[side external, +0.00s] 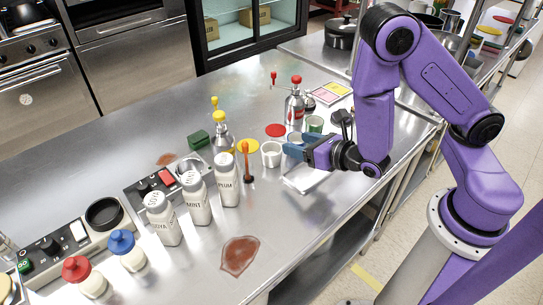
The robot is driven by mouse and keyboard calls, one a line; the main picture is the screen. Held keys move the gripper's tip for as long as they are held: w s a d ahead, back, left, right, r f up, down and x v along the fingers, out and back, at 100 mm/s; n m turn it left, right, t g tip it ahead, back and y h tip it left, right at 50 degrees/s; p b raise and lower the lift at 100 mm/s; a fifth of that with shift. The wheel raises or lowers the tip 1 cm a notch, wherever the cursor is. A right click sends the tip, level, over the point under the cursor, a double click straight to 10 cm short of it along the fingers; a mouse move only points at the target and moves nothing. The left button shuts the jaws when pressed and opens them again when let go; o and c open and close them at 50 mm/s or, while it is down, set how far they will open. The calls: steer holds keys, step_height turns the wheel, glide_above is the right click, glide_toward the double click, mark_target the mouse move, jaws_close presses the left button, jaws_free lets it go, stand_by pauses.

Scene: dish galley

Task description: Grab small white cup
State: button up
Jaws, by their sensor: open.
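A small white cup (271,155) stands upright on the steel counter, near the middle of the side external view. My gripper (290,151) is just to the right of the cup, low over the counter and pointing left towards it. Its blue fingers are open and nothing shows between them. The fingertips are close to the cup's right side; I cannot tell whether they touch it. Another pale cup (294,137) stands just behind my gripper, partly hidden by it.
A white tray (306,180) lies below my gripper. An orange-topped tool (247,160) stands left of the cup. A reddish-brown spill (239,255) marks otherwise clear counter in front.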

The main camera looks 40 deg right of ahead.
mark_target(280, 155)
steer(key=a+f+n+y, duration=0.1)
steer(key=s+f, duration=0.1)
steer(key=shift+a+f+n+g+y, duration=0.3)
steer(key=shift+a+n+g+y, duration=0.1)
steer(key=shift+x, duration=3.7)
steer(key=c, duration=0.7)
